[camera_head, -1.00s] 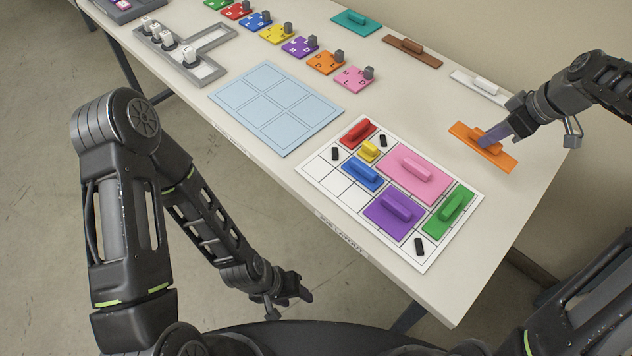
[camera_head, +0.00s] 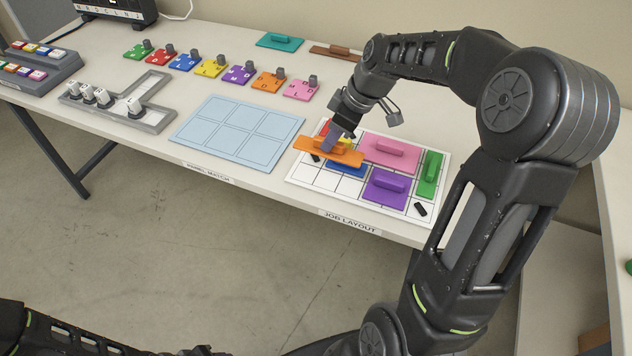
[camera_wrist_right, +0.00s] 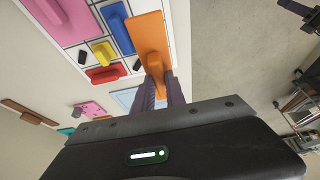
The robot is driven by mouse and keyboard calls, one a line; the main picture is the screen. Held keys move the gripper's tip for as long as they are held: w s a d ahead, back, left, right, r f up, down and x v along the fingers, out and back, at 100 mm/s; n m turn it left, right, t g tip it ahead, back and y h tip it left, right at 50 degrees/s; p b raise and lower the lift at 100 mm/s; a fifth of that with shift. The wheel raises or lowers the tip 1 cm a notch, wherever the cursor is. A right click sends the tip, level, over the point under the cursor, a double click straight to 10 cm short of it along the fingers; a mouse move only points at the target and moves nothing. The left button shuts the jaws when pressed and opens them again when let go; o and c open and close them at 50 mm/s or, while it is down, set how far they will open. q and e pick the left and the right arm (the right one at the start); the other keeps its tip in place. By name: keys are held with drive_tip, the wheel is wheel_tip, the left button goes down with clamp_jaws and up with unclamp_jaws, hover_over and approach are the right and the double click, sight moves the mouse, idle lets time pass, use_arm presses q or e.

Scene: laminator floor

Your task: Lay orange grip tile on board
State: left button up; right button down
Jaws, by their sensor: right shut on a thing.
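The orange grip tile (camera_head: 329,151) is a long flat plate with a raised bar. My right gripper (camera_head: 338,138) is shut on its bar and holds it over the upper left part of the white gridded board (camera_head: 310,176). In the right wrist view the tile (camera_wrist_right: 149,36) is between the fingers of the gripper (camera_wrist_right: 158,90), beside the blue tile. In the head view it partly hides the red, yellow and blue tiles. I cannot tell whether it touches anything below. My left gripper is not clearly in view.
The board also bears pink (camera_head: 390,152), purple (camera_head: 385,187) and green (camera_head: 430,174) tiles and black blocks such as one (camera_head: 420,209) at the lower right. White cells at its lower left are bare. A light blue panel (camera_head: 238,132) lies to the left.

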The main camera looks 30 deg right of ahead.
sight(335, 151)
drive_tip(key=shift+f+p, duration=0.35)
drive_tip(key=shift+f, duration=2.8)
drive_tip(key=shift+f, duration=1.85)
drive_tip(key=shift+f, duration=0.15)
drive_tip(key=c, duration=1.4)
unclamp_jaws()
drive_tip(key=shift+o, duration=0.2)
